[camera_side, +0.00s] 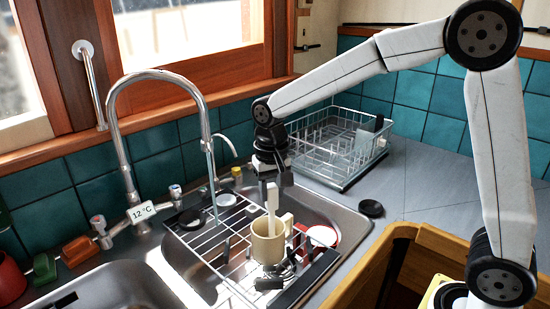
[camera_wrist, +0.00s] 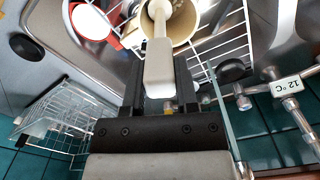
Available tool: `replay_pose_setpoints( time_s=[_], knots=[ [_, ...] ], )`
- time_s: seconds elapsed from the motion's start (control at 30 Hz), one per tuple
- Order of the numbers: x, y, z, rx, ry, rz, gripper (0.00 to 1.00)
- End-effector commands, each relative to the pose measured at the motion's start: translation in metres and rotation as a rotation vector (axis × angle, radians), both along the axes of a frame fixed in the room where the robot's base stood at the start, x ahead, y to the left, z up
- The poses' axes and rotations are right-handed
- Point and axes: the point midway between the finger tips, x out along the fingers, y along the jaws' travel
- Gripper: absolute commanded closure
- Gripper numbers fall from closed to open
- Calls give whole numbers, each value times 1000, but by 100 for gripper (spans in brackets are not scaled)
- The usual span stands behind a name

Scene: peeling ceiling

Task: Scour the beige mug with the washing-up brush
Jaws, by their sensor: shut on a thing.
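The beige mug (camera_side: 266,247) stands upright on the wire rack over the sink, its handle toward the right. The washing-up brush (camera_side: 272,200) stands nearly upright, its pale handle rising out of the mug. My gripper (camera_side: 271,180) is above the mug and is shut on the upper part of the brush handle. In the wrist view, the handle (camera_wrist: 159,65) lies between my gripper's dark fingers (camera_wrist: 158,72), and its lower end goes into the mug's mouth (camera_wrist: 184,22). The brush head is hidden inside the mug.
The wire rack (camera_side: 205,240) spans the sink. A red-and-white item (camera_side: 322,237) sits right of the mug, and a dark tangled object (camera_side: 277,276) lies in front. The tap (camera_side: 112,110) arches at the left. A wire dish drainer (camera_side: 335,150) stands behind on the counter.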

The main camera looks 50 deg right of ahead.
Motion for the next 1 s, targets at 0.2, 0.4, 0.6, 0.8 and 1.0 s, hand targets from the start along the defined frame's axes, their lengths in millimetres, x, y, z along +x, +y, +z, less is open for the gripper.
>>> replay_pose_setpoints(
  time_s=[0.2,0.4,0.6,0.8,1.0],
  knots=[
    [0,0,0,0,-1,-2,100],
    [1,0,0,0,-1,-19,100],
    [3,2,-1,0,0,-124,100],
    [7,3,-1,0,0,-272,100],
    [9,4,0,-1,-1,-351,100]
  ],
)
